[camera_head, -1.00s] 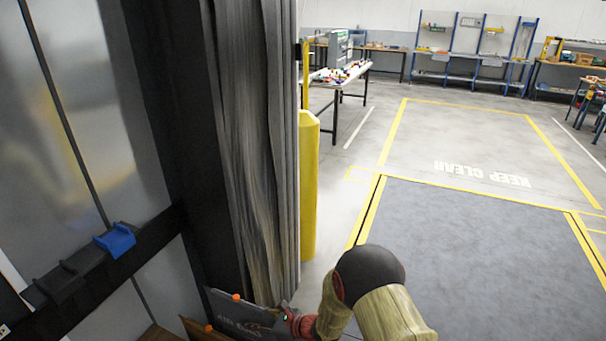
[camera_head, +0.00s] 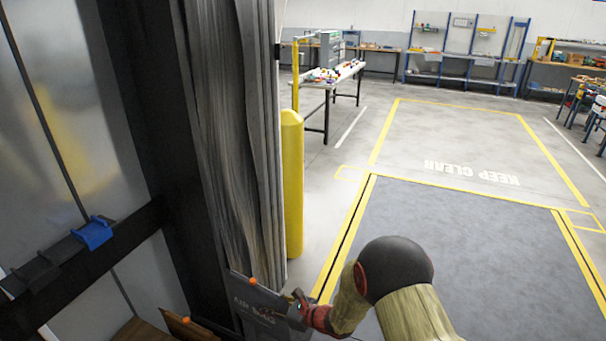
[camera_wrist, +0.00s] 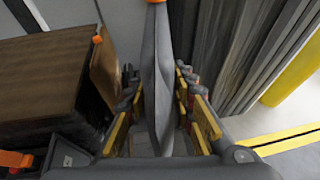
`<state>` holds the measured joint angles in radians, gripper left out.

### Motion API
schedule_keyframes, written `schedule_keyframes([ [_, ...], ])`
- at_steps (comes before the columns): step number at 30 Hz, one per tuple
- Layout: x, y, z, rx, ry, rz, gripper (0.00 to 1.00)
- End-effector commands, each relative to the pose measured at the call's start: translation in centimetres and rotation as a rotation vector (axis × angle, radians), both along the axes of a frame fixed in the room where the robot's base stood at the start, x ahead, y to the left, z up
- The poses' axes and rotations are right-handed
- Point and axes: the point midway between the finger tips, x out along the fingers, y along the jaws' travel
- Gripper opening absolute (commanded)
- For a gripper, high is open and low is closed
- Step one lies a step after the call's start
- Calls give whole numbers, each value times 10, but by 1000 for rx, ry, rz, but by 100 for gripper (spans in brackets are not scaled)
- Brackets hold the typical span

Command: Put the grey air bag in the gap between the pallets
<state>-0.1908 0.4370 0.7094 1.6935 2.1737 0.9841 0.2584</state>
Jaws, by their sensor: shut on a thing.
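The grey air bag (camera_head: 262,306) hangs upright at the lower middle of the head view, with dark lettering and an orange tip on its top edge. My gripper (camera_head: 299,307) is shut on it at its right side. In the wrist view the air bag (camera_wrist: 157,75) runs edge-on between the fingers of my gripper (camera_wrist: 158,118). A brown box-like load (camera_wrist: 50,85) with an orange-cornered board stands to the left there. I cannot make out the gap between the pallets; the pallets are mostly out of frame or hidden.
A grey dock curtain (camera_head: 235,130) hangs close behind the bag, with a yellow bollard (camera_head: 291,185) to its right. A dark rail with a blue bracket (camera_head: 93,232) crosses the left. The marked floor (camera_head: 440,235) on the right is clear.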

Motion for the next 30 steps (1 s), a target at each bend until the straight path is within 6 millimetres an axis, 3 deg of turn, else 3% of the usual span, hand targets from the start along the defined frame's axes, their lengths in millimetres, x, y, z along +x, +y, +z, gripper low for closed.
schedule_keyframes([
  [5, 16, -41, 30, -4, -8, -98, 0],
  [12, 30, -133, 89, -8, -11, -315, 0],
  [21, 16, -247, 151, 0, -8, -590, 0],
  [25, 5, -279, 166, 6, -4, -673, 0],
  [30, -3, -300, 175, 11, -1, -727, 0],
])
